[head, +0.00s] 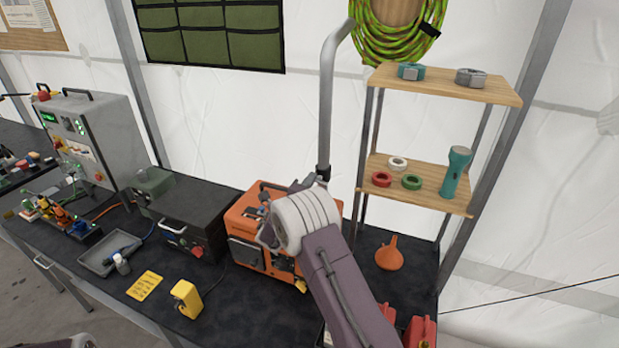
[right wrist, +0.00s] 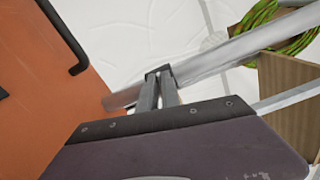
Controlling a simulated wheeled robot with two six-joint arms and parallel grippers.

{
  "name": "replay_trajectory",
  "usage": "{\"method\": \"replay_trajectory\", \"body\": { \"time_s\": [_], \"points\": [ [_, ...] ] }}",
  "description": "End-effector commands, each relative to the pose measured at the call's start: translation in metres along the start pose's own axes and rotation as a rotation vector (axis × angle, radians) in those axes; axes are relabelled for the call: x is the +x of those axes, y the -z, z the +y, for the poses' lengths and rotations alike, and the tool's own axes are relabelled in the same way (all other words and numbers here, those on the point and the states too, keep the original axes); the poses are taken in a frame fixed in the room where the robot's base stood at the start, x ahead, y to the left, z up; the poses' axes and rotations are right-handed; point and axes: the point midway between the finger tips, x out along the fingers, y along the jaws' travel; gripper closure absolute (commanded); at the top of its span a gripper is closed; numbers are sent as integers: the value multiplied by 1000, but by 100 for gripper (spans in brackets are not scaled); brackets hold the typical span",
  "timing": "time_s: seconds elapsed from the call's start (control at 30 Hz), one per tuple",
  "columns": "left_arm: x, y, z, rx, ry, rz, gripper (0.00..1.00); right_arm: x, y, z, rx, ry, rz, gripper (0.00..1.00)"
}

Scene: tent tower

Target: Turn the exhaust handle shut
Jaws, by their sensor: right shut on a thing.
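The orange generator (head: 248,213) stands on the dark bench, and its orange side (right wrist: 40,85) fills the left of the right wrist view. A grey exhaust pipe (head: 326,110) rises behind it and also shows in the right wrist view (right wrist: 235,47). My right gripper (right wrist: 158,85) is shut on the exhaust handle (right wrist: 120,99), a short grey bar by the pipe's lower end. In the head view my right wrist covers the gripper and handle. Only a pale part of my left arm shows at the bottom left; its gripper is out of view.
A wooden shelf (head: 440,84) with rolls, rings and a teal torch (head: 456,172) stands right of the pipe. An orange funnel (head: 389,254) and red cans (head: 420,331) are right of my arm. A dark box (head: 184,215) and yellow block (head: 187,298) are left.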

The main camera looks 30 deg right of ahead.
Motion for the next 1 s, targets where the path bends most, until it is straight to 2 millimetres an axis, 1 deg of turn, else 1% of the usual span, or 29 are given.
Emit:
{"method": "replay_trajectory", "body": {
  "time_s": [0.03, 0.2, 0.4, 0.63, 1.0],
  "points": [
    [-3, 0, 0, 0, 0, 0, 100, 0, 5, 6, -36, -15, 11, 100],
    [-7, 1, 0, 0, 0, 0, 100, 0, 5, 8, -134, -14, 10, 100],
    [-10, 1, 0, 0, 0, 0, 100, 0, 6, 9, -205, -14, 10, 100],
    [-11, 1, 0, 0, 0, 0, 100, 0, 6, 10, -240, -13, 10, 100],
    [-11, 1, 0, 0, 0, 0, 100, 0, 6, 10, -243, -12, 11, 100]
  ]
}}
